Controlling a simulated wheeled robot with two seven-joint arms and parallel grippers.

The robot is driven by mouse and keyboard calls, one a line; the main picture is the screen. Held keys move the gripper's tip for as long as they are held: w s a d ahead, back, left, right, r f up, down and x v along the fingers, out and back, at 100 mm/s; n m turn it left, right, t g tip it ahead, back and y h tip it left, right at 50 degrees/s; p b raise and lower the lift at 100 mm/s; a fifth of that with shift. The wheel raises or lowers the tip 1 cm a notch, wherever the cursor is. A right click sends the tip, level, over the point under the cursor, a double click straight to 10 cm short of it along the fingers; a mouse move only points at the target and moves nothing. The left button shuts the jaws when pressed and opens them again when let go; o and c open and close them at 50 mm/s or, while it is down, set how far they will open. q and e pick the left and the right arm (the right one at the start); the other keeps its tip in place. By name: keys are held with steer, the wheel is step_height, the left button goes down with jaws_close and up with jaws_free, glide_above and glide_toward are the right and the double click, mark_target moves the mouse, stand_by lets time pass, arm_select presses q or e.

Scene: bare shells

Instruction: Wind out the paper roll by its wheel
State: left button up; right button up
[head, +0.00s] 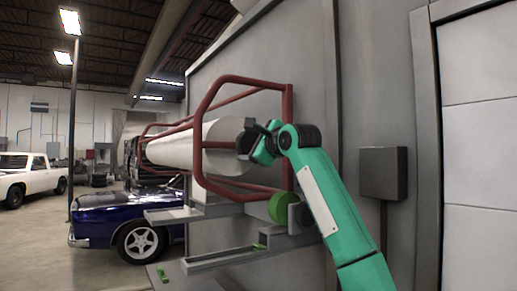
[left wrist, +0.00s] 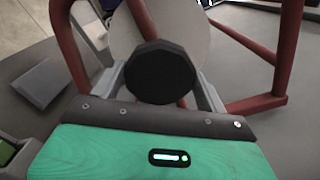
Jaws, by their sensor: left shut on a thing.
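The paper roll (head: 190,150) is a long white cylinder lying level inside a red tube frame on a grey wall unit. A dark many-sided wheel (head: 243,138) sits on its near end. It fills the middle of the left wrist view (left wrist: 160,72), with the white end of the roll behind it. My left gripper (head: 254,140), on a green arm, is at the wheel and shut on it. In the left wrist view, grey fingers show at both sides of the wheel, partly hidden by it. My right gripper is not in view.
Red frame bars (head: 288,135) pass close around the wheel and my gripper. A green disc (head: 283,207) and grey rails (head: 225,258) are below. A grey wall box (head: 383,173) is right of my arm. A blue car (head: 128,220) stands at the left.

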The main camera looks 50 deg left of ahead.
arm_select(q)
steer(key=shift+f+n, duration=0.15)
steer(key=shift+n, duration=0.85)
steer(key=shift+n+b, duration=0.4)
steer(key=shift+n, duration=0.5)
steer(key=n, duration=0.2)
steer(key=shift+n, duration=0.3)
steer(key=n, duration=0.3)
steer(key=shift+b, duration=0.3)
steer(key=shift+f+n, duration=0.1)
steer(key=shift+n, duration=0.8)
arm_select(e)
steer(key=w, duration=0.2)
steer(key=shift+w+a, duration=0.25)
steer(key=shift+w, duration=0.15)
